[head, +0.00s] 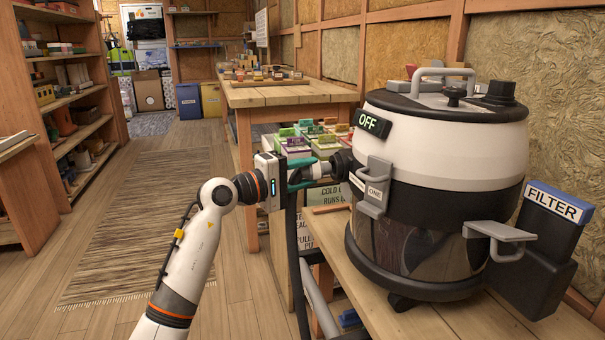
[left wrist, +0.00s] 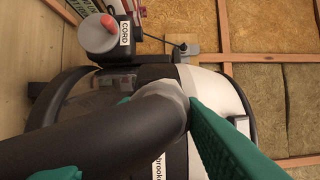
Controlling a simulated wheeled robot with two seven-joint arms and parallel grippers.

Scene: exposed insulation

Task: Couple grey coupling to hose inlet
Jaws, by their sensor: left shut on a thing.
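My left gripper (head: 303,174), with green fingers, is shut on the grey coupling (head: 319,170) at the end of a black hose (head: 293,245). The black hose inlet (head: 344,163) sticks out of the left side of the white and black vacuum drum (head: 444,150). In the left wrist view the grey coupling (left wrist: 168,94) lies in line with the dark inlet (left wrist: 156,72) and appears to meet it. I cannot tell how deep it sits. The thick hose (left wrist: 105,140) fills the lower left there, beside a green finger (left wrist: 215,135). My right gripper is out of view.
The drum stands on a wooden bench (head: 455,318). A grey latch (head: 374,187) marked ONE sits just right of the inlet. A FILTER box (head: 550,225) is at the right. Colourful boxes (head: 310,140) stand behind the gripper. The floor at left is open, with a rug (head: 140,225).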

